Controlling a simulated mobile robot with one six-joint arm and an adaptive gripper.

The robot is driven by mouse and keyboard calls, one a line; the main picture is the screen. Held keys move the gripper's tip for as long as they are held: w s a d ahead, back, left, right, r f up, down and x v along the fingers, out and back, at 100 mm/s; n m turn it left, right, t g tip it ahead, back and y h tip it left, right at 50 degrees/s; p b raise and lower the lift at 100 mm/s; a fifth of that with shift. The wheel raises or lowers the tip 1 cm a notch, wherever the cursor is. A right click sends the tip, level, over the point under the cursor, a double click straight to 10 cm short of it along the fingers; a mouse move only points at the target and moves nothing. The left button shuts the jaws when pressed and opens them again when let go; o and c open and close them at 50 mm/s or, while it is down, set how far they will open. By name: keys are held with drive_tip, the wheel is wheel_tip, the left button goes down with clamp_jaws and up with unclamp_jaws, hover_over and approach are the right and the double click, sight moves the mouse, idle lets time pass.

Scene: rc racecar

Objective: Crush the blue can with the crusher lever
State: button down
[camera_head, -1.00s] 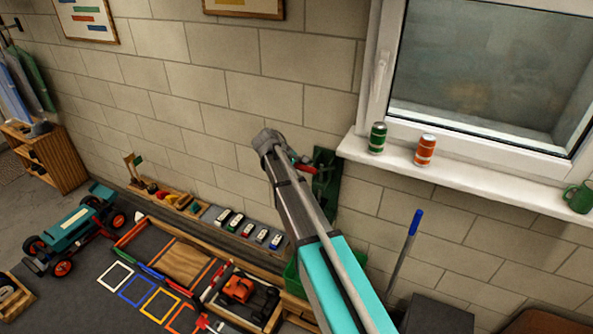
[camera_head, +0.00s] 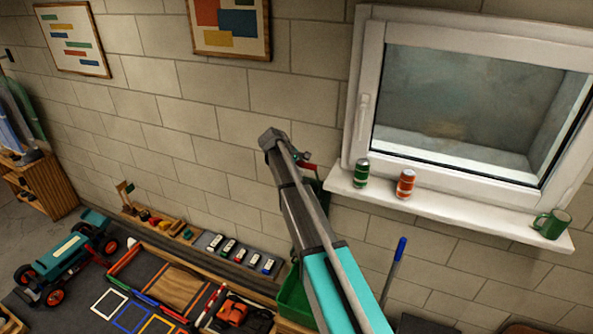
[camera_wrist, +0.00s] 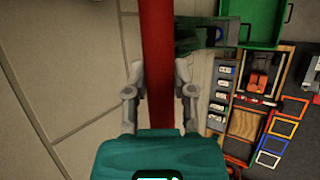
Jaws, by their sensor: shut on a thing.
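The red lever (camera_wrist: 158,60) runs upright through the middle of the wrist view. My gripper (camera_wrist: 159,80) has a finger on each side of it and is shut on it. In the head view my gripper (camera_head: 285,146) is by the wall, with a short red piece of the lever (camera_head: 305,165) showing beside it. The dark green crusher (camera_wrist: 200,38) is on the wall behind the lever, and my arm hides most of it in the head view.
A green can (camera_head: 361,173) and an orange can (camera_head: 405,184) stand on the window sill (camera_head: 465,212), with a green mug (camera_head: 551,224) at its right end. A green bin (camera_head: 292,300) is below the crusher. Toy cars and trays lie on the floor at left.

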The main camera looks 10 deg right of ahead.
drive_tip(key=shift+w+d+r, duration=0.4)
drive_tip(key=shift+w, duration=0.3)
drive_tip(key=shift+c, duration=2.2)
unclamp_jaws()
drive_tip(key=shift+d, duration=0.1)
drive_tip(key=shift+s, duration=0.1)
